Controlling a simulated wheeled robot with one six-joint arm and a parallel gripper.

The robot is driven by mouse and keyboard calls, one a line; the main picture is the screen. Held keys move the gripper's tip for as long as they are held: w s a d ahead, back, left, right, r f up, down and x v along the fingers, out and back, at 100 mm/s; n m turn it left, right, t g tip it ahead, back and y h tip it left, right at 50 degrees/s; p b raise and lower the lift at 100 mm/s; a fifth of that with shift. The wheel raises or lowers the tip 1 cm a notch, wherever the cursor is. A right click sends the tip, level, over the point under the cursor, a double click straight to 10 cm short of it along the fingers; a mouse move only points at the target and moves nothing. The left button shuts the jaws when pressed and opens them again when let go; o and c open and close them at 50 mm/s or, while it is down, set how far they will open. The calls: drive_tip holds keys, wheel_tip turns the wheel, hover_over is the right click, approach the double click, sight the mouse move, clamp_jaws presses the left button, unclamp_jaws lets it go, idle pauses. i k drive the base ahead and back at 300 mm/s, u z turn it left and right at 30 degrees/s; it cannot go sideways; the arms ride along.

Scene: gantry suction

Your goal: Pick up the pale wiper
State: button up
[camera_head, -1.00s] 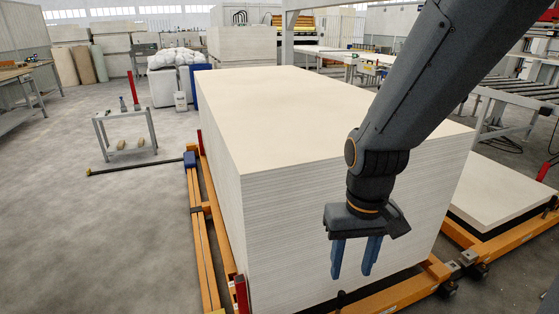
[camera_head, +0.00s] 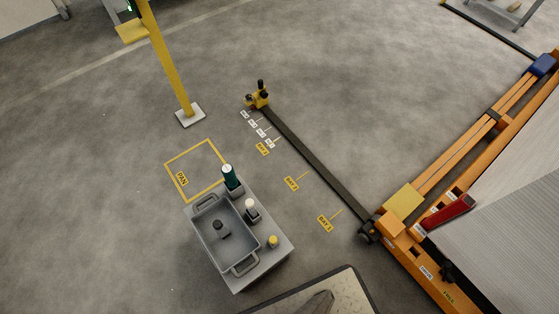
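A small white-topped piece (camera_head: 250,204) stands in a dark holder on a grey stand (camera_head: 279,256) at the lower middle; it may be the pale wiper, but it is too small to be sure. A dark green piece with a white top (camera_head: 229,176) stands in another holder at the stand's back edge. A small yellow-topped piece (camera_head: 272,240) is at the right side. A grey two-handled tray (camera_head: 208,238) sits on the stand with a dark knobbed object (camera_head: 219,229) inside.
A yellow floor square marked PAN (camera_head: 174,177) lies behind the stand. A yellow post (camera_head: 167,62) rises at upper left. A dark floor bar (camera_head: 313,161) runs to the orange frame (camera_head: 404,256) beside the pale board stack (camera_head: 510,215). Open grey floor lies between.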

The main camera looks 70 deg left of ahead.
sight(249, 204)
drive_tip(key=k, duration=0.45)
drive_tip(key=z, duration=0.75)
drive_tip(key=i, duration=1.1)
drive_tip(key=u, duration=4.75)
